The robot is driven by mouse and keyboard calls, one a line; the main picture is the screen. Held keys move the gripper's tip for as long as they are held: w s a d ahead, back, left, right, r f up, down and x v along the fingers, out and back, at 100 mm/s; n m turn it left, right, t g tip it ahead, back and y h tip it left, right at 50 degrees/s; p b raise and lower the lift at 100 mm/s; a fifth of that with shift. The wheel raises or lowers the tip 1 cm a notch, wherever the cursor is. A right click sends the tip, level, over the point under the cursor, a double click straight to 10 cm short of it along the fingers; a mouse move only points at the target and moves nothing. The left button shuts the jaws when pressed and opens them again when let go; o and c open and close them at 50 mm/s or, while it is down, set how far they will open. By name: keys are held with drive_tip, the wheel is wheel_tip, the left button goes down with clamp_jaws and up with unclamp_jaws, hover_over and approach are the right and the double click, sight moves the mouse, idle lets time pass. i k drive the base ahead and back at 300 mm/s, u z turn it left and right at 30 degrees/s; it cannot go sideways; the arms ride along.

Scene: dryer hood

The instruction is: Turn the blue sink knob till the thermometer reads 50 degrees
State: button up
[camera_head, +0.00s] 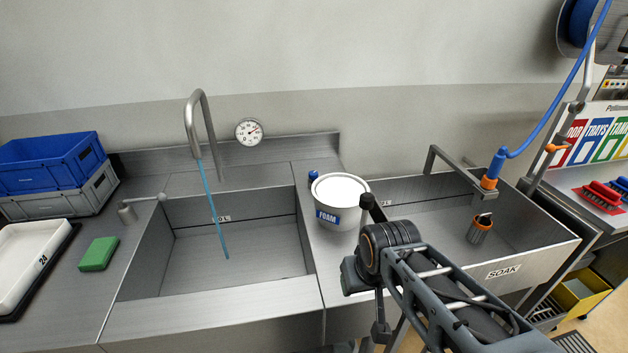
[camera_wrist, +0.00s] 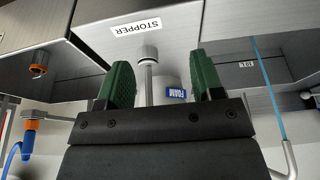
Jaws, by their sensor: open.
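The small blue sink knob (camera_head: 313,177) stands on the counter behind the left rim of the white foam bucket (camera_head: 340,190), partly hidden by it. A blue stream (camera_head: 214,210) falls from the tap into the left basin. In the wrist view my gripper (camera_wrist: 164,82) is open, its green fingers apart. A metal-capped stem (camera_wrist: 148,55) shows between them, apparently ungripped. I cannot make out the blue knob there.
The foam bucket stands between the left basin (camera_head: 175,270) and the soak basin (camera_head: 500,262). A STOPPER label (camera_wrist: 140,25) shows in the wrist view. A blue hose sprayer (camera_head: 493,168) hangs over the soak basin. Blue crate (camera_head: 55,160) and green sponge (camera_head: 98,254) are at left.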

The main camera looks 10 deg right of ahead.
sight(313, 175)
drive_tip(key=z, duration=0.4)
drive_tip(key=k, duration=1.2)
drive_tip(key=u, duration=0.75)
drive_tip(key=i, duration=1.4)
drive_tip(key=z, duration=0.3)
